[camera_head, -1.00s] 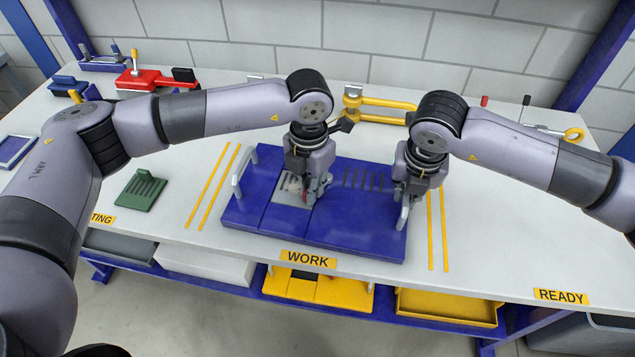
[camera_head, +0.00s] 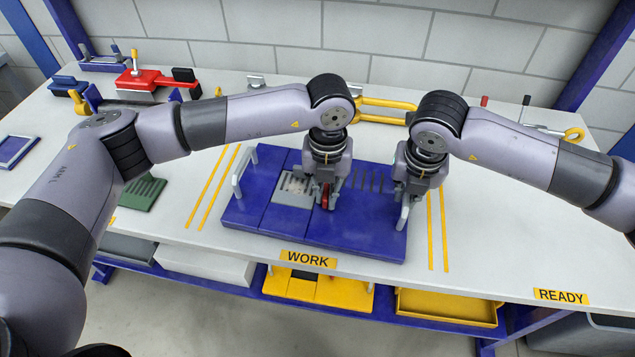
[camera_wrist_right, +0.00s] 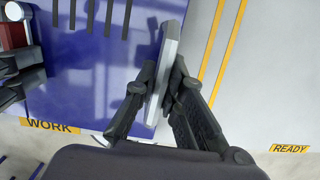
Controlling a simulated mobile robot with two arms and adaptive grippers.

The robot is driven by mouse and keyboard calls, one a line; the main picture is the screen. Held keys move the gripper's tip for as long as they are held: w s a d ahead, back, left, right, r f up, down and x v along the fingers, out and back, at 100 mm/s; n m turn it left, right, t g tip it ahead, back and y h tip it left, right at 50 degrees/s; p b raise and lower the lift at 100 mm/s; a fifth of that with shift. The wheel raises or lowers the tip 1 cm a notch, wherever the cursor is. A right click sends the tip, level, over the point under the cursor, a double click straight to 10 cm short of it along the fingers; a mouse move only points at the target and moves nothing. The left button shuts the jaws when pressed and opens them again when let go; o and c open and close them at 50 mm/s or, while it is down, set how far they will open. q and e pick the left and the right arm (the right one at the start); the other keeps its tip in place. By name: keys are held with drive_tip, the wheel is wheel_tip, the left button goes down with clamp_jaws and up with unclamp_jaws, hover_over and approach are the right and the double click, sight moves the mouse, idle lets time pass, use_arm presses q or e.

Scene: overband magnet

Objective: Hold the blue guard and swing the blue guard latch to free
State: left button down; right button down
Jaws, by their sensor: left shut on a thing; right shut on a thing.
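The blue guard (camera_head: 350,225) lies flat on the bench above the WORK label, with dark slots and a pale handle at each end. My right gripper (camera_head: 405,205) is shut on its right handle (camera_head: 404,218); the right wrist view shows the grey handle bar (camera_wrist_right: 168,65) between the fingers (camera_wrist_right: 160,88). My left gripper (camera_head: 325,192) is shut on a small red part, apparently the guard latch (camera_head: 324,200), near the guard's middle. The left fingers cover most of it, so its exact angle is hidden.
A grey slotted plate (camera_head: 293,188) sits on the guard left of my left gripper. A green slotted block (camera_head: 143,193) lies further left, partly behind my left arm. A red clamp tool (camera_head: 140,82) and a yellow fork-like part (camera_head: 385,103) stand at the back.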

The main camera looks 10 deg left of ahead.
use_arm(q)
drive_tip(key=shift+d, duration=0.15)
drive_tip(key=n, duration=0.1)
drive_tip(key=d+n, duration=0.1)
drive_tip(key=n, duration=0.1)
drive_tip(key=shift+w+d, duration=0.2)
drive_tip(key=shift+w, duration=0.05)
drive_tip(key=c, duration=1.6)
unclamp_jaws()
drive_tip(key=shift+r, duration=0.1)
wheel_tip(320, 180, up, 12)
